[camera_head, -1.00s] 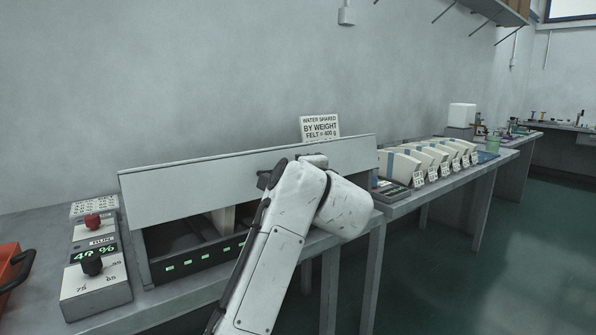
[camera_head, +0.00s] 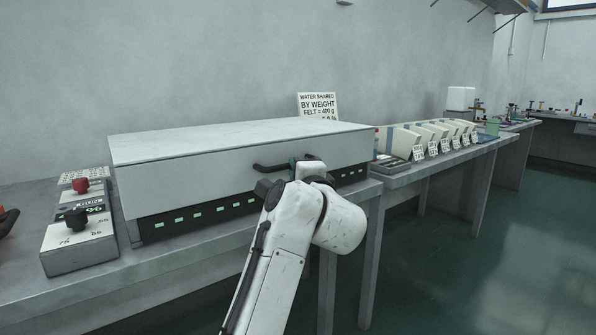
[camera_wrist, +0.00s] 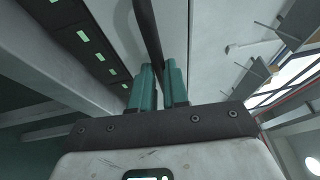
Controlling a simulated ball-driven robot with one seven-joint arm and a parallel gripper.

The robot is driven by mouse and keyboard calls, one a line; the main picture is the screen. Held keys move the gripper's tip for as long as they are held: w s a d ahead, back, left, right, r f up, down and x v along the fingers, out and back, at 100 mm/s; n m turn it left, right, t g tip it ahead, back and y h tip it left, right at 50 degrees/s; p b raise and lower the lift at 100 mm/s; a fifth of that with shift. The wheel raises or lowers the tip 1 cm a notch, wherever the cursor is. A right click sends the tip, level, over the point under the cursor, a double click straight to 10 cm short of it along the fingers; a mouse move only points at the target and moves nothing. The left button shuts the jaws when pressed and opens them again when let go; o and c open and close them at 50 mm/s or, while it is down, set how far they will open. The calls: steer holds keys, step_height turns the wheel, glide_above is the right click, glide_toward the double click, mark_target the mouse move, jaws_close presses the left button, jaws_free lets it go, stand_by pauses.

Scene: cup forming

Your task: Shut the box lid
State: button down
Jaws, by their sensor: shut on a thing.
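The box lid (camera_head: 235,138) lies over the box, its white top near level and its front face hanging down over the front. The box's dark front strip (camera_head: 200,217) with green lights shows below the lid's lower edge. The inside of the box is hidden. A dark bar handle (camera_head: 270,168) is on the lid's front face. My gripper (camera_head: 300,170) is at this handle, partly hidden by my wrist. In the wrist view, the teal fingers of my gripper (camera_wrist: 158,86) are shut on the handle (camera_wrist: 147,32). I cannot tell if the lid is fully seated.
A control box (camera_head: 78,243) with red and black knobs stands left of the box. A sign (camera_head: 318,105) stands behind it. To the right, several white blocks (camera_head: 420,135) with labels line the bench (camera_head: 160,282). An orange thing is at the left edge.

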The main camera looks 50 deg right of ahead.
steer(key=shift+w+d+f, duration=0.1)
steer(key=shift+f, duration=0.7)
steer(key=c, duration=1.2)
jaws_free()
steer(key=shift+y, duration=0.3)
steer(key=shift+o, duration=0.4)
steer(key=shift+r, duration=0.15)
steer(key=shift+r, duration=0.2)
steer(key=shift+a, duration=0.2)
steer(key=p+v, duration=0.1)
steer(key=v, duration=0.9)
steer(key=shift+s+a, duration=0.2)
steer(key=shift+s, duration=0.05)
steer(key=shift+f, duration=0.1)
